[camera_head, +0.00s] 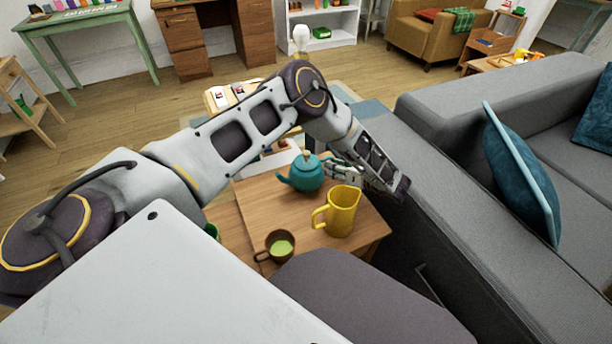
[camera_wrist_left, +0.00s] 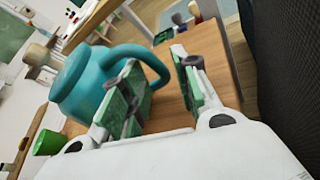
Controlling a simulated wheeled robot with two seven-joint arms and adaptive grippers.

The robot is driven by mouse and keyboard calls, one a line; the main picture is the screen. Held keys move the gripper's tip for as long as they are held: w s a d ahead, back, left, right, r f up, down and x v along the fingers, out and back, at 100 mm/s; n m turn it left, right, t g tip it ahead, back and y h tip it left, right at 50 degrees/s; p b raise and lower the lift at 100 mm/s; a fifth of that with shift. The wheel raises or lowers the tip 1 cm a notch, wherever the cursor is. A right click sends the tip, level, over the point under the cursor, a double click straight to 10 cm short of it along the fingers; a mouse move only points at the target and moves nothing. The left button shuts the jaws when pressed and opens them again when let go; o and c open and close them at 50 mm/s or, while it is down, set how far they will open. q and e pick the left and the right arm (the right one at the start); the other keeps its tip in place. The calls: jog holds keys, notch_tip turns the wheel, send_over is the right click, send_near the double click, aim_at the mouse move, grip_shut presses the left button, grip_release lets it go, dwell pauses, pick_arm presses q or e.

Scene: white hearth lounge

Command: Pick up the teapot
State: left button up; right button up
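The teal teapot (camera_head: 308,176) stands upright on the small wooden table (camera_head: 258,212), its spout toward the left. In the left wrist view, the teapot (camera_wrist_left: 82,88) is on the left and its looped handle reaches toward the space between my fingers. My left gripper (camera_head: 336,172) is beside the teapot on its handle side, low over the table. In the left wrist view, my left gripper (camera_wrist_left: 155,64) has its green-padded fingers apart, with the handle's outer curve between or just beyond them. Contact cannot be told. My right gripper is not in view.
A yellow pitcher (camera_head: 342,212) stands close in front of my left gripper. A brown cup (camera_head: 279,246) with green contents is near the table's front edge. A grey sofa (camera_head: 440,190) borders the table on the right. A green object (camera_wrist_left: 49,143) shows beyond the teapot.

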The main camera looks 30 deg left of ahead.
pick_arm(q)
grip_shut()
jog(key=shift+r, duration=0.15)
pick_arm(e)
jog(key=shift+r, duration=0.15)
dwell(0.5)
pick_arm(q)
jog(key=shift+w+r, duration=0.1)
jog(key=shift+r, duration=0.25)
jog(key=shift+r+p, duration=0.5)
jog(key=shift+r, duration=0.15)
notch_tip(320, 180, up, 8)
jog(key=p, duration=0.3)
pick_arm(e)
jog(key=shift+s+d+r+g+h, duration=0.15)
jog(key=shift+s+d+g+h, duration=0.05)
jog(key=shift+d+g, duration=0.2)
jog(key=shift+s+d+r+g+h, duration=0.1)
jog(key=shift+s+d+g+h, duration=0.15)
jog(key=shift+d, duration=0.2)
